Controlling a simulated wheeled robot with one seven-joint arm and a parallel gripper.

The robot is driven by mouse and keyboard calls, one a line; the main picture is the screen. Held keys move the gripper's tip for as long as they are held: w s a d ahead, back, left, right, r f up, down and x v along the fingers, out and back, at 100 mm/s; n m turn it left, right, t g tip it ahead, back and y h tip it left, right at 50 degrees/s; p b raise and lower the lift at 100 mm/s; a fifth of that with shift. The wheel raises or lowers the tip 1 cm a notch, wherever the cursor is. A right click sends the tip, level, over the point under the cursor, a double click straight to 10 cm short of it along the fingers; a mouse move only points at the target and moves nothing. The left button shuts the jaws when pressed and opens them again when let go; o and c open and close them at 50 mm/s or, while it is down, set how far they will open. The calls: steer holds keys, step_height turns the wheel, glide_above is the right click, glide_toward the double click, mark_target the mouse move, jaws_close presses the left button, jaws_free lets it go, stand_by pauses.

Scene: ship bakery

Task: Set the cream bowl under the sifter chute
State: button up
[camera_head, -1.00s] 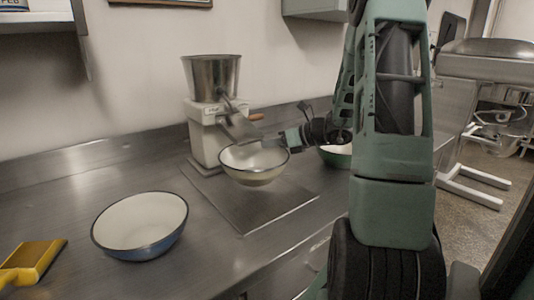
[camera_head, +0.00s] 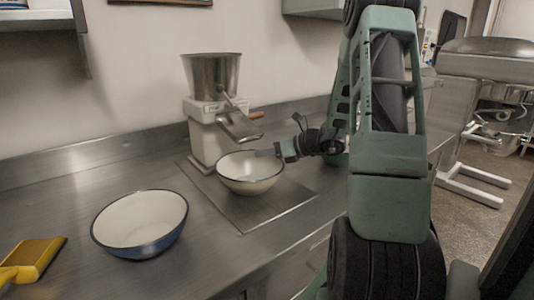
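The cream bowl (camera_head: 249,184) has a dark rim and sits low over the flat plate in front of the sifter; it looks upright, and I cannot tell for sure whether it touches the plate. The sifter (camera_head: 207,125) is a white machine with a metal hopper on top. Its metal chute (camera_head: 238,127) slopes down toward the right and ends above the back of the bowl. My gripper (camera_head: 277,152) is at the bowl's back right rim. Its fingertips are small and partly hidden there, so their opening does not show clearly.
A blue bowl (camera_head: 140,246) with a white inside stands on the steel counter at the left front. A yellow scraper or brush (camera_head: 36,260) lies at the far left.

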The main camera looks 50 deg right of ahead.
steer(key=shift+s+r, duration=0.1)
steer(key=shift+r, duration=0.1)
steer(key=v, duration=1.1)
steer(key=shift+s, duration=0.35)
steer(key=shift+r, duration=0.15)
